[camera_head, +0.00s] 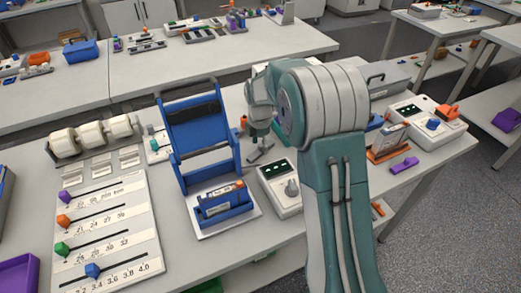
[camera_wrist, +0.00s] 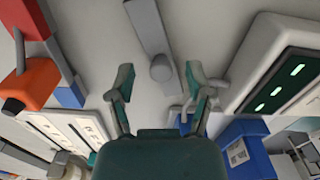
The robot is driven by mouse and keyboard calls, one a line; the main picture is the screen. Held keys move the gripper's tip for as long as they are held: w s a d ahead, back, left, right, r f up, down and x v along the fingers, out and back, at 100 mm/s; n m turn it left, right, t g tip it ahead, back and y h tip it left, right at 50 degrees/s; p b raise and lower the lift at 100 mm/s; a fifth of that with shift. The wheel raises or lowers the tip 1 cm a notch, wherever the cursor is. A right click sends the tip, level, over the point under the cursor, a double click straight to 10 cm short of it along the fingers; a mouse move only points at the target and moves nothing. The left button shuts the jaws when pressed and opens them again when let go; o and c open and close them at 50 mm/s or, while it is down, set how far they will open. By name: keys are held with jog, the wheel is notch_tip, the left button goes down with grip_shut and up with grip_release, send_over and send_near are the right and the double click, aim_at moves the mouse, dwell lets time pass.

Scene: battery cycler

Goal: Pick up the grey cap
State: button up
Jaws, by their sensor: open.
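A small grey round piece that looks like the grey cap (camera_wrist: 161,68) shows in the wrist view. It is at the near end of a flat grey strip (camera_wrist: 148,22) on the pale table. My gripper (camera_wrist: 158,84) is open, with its two fingertips apart on either side of the cap in that view. Nothing is between the pads that I can see held. In the head view my gripper (camera_head: 260,150) points down over the table, between the blue stand and the white meter; the cap is not clearly visible there.
A blue stand (camera_head: 195,118) with an orange-ended cylinder (camera_head: 222,197) in its cradle is left of my gripper. A white meter (camera_head: 281,186) with a green display is close by, also in the wrist view (camera_wrist: 285,85). An orange block (camera_wrist: 32,84) is at left there.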

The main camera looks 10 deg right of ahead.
jog(key=shift+f, duration=0.3)
grip_shut()
